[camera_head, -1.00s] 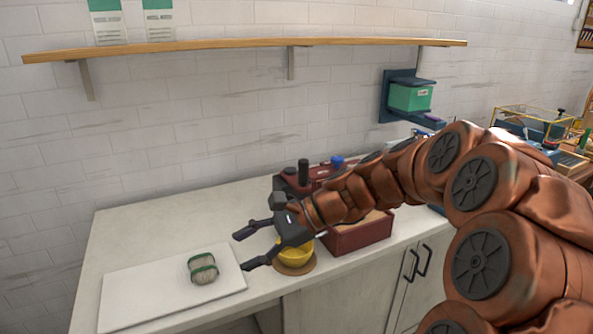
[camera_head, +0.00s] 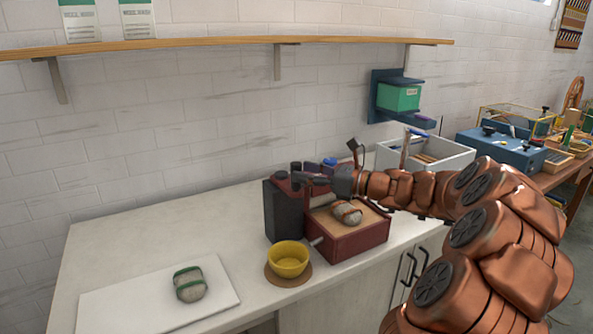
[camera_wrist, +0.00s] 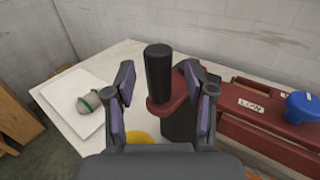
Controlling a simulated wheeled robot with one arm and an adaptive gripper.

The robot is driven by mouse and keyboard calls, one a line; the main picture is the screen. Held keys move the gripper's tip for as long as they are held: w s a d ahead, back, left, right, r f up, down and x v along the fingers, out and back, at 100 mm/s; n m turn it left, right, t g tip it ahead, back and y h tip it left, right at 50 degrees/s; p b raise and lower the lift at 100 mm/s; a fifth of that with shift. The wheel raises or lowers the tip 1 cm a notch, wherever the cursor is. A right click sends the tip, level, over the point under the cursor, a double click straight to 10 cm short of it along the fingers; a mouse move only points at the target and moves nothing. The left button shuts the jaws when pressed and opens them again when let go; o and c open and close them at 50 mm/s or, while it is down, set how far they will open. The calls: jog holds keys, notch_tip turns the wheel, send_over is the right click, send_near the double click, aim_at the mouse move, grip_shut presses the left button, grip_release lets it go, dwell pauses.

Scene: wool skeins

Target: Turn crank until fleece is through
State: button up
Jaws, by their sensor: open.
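The dark red machine (camera_head: 350,243) stands on the counter with a fleece bundle (camera_head: 347,213), tied with a brown band, on its wooden tray. A black upright crank handle (camera_wrist: 158,72) on a red arm shows in the wrist view. My gripper (camera_wrist: 168,85) is open, with one finger to each side of the handle in that view; I see no contact. In the head view my gripper (camera_head: 312,180) is over the machine's back left, partly merging with its dark parts. A green-banded fleece bundle (camera_head: 190,284) lies on a white board (camera_head: 130,304).
A yellow bowl (camera_head: 288,259) on a round brown mat stands in front of the machine. A blue knob (camera_wrist: 305,107) sits on the machine's top. A white crate (camera_head: 452,158) stands behind right. The counter's left middle is clear.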

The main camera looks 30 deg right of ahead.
jog(key=shift+x, duration=1.45)
jog(key=shift+s, duration=0.1)
grip_shut()
